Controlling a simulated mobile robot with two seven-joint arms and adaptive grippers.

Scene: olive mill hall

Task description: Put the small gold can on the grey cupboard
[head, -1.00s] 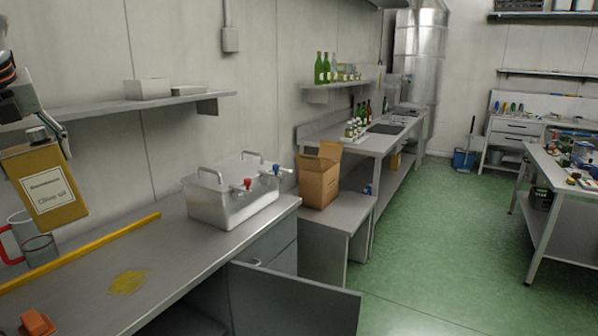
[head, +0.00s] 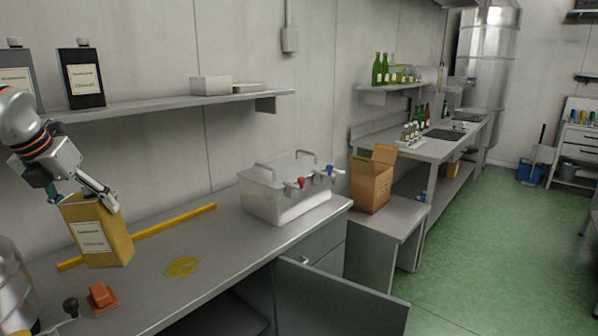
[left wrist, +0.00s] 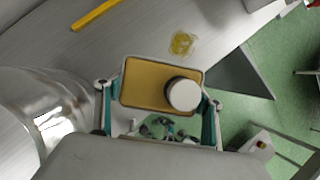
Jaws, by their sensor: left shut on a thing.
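The small gold can (head: 106,248), a box-shaped can with a pale label, is held nearly upright, slightly tilted, by my left gripper (head: 88,202). In the left wrist view, the can (left wrist: 145,85) is between the fingers, its round white cap facing the camera. The grey cupboard (head: 225,255) has a long flat top and an open door (head: 345,298) at its front. The can is over the left part of this top; I cannot tell whether its base touches. My right gripper is not in view.
On the cupboard top are a yellow bar (head: 175,221), a yellow stain (head: 184,266), an orange block (head: 102,297) and a steel tank with taps (head: 285,200). A shiny steel vessel (head: 12,290) stands at the left edge. A wall shelf (head: 180,103) holds dark cans (head: 82,78).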

